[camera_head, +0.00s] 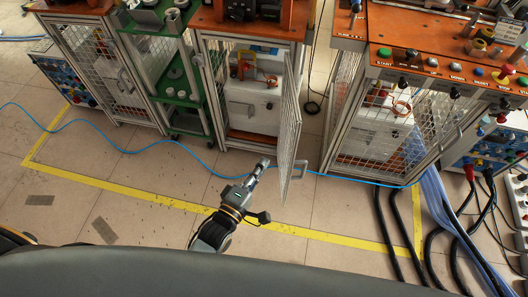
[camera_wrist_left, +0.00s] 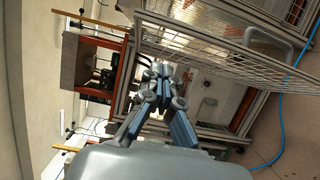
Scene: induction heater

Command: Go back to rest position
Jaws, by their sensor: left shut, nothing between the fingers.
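My left gripper (camera_head: 262,166) is low in the middle of the head view, in front of the cabinet with the open mesh door (camera_head: 290,125). It is shut and empty. In the left wrist view the left gripper (camera_wrist_left: 162,72) points toward the cabinet, with the mesh door (camera_wrist_left: 215,50) across the top. The gripper appears apart from the door and its handle (camera_head: 299,169). My right gripper is not in either view.
The open cabinet (camera_head: 250,140) holds a white box with an orange-red part. A closed mesh cabinet (camera_head: 375,130) stands to the right, a green shelf rack (camera_head: 180,95) to the left. A blue cable (camera_head: 130,152) and black hoses (camera_head: 395,235) lie on the floor, which is otherwise mostly clear around the yellow line (camera_head: 130,193).

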